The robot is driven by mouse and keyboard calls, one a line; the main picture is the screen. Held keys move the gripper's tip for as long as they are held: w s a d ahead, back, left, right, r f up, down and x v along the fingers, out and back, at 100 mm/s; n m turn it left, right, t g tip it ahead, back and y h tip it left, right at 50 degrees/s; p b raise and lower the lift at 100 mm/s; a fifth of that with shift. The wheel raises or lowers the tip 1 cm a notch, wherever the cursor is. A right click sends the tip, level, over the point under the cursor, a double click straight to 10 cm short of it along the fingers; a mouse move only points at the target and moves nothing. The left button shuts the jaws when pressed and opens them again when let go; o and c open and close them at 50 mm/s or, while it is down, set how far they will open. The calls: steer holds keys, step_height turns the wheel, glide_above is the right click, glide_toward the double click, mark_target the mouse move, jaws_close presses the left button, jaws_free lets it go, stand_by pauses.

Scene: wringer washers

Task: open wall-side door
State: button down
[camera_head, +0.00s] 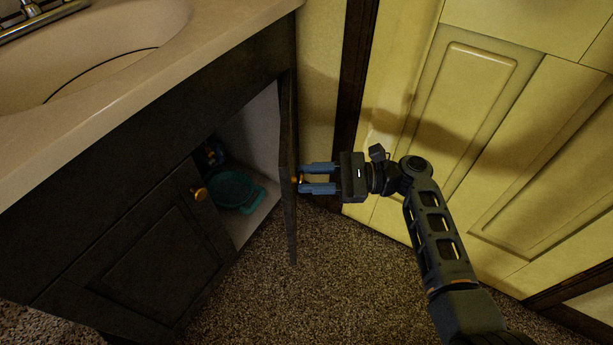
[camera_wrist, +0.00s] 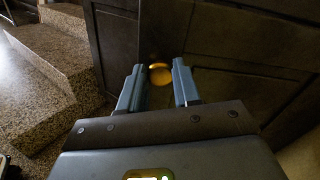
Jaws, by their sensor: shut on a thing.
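The wall-side door (camera_head: 288,165) of the dark vanity cabinet stands swung open and shows nearly edge-on in the head view. Its dark panel (camera_wrist: 235,85) also shows in the wrist view. My gripper (camera_head: 303,179) is on the door's right side, its blue fingers shut on the small gold knob (camera_head: 299,181). In the wrist view the knob (camera_wrist: 160,75) sits between the fingertips of my gripper (camera_wrist: 159,69). The other cabinet door (camera_head: 150,245), with its own gold knob (camera_head: 200,194), is closed.
Inside the open side of the cabinet are a teal basin (camera_head: 235,188) and a small blue item (camera_head: 213,153). The sink counter (camera_head: 215,40) overhangs above. A yellow panelled door (camera_head: 480,110) stands behind my arm. Carpet (camera_head: 330,270) below is clear.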

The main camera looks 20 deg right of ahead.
steer(key=c, duration=0.8)
jaws_free()
steer(key=shift+p+v, duration=0.75)
steer(key=shift+v, duration=3.15)
steer(key=shift+f, duration=0.1)
